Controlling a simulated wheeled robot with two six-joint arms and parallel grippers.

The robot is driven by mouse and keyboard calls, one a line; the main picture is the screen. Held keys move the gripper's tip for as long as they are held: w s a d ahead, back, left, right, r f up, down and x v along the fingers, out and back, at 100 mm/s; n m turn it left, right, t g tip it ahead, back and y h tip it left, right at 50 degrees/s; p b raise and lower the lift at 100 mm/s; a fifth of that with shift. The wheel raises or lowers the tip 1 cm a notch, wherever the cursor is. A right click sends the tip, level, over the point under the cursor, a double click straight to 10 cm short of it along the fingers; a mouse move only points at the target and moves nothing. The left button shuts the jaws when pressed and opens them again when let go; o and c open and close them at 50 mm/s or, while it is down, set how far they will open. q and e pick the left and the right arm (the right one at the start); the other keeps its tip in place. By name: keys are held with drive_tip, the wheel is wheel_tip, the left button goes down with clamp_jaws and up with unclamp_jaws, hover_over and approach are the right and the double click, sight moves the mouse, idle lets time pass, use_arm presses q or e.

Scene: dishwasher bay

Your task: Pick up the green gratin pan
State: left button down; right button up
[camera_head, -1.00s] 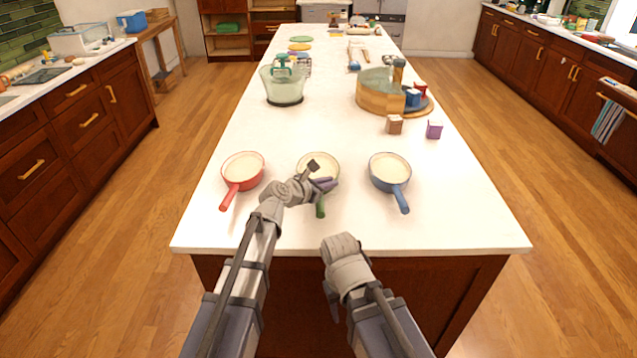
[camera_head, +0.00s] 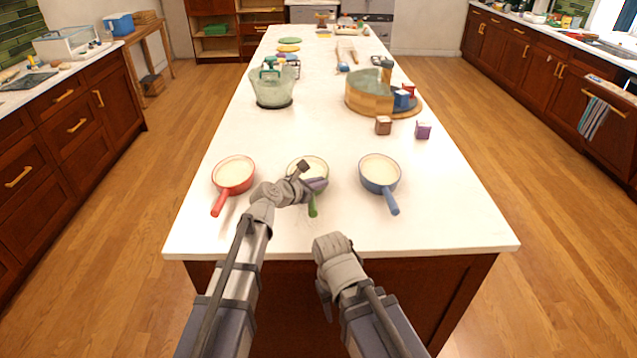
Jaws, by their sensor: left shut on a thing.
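The green gratin pan (camera_head: 313,206) is at the front middle of the white island, between a red pan and a blue pan. Its cream inside and rim show behind my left gripper, and its green handle points toward me. My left gripper (camera_head: 309,184) is at the near side of the pan, where the handle meets the bowl, and is shut on it. The wrist hides part of the pan. Whether the pan is clear of the counter cannot be told. My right gripper (camera_head: 325,297) hangs low in front of the island's edge; its fingers are mostly hidden.
The red pan (camera_head: 233,173) is on the left and the blue pan (camera_head: 380,172) on the right. The counter between is clear.

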use_arm(q)
wheel_tip(320, 180, up, 9)
drive_tip(key=p, duration=0.8)
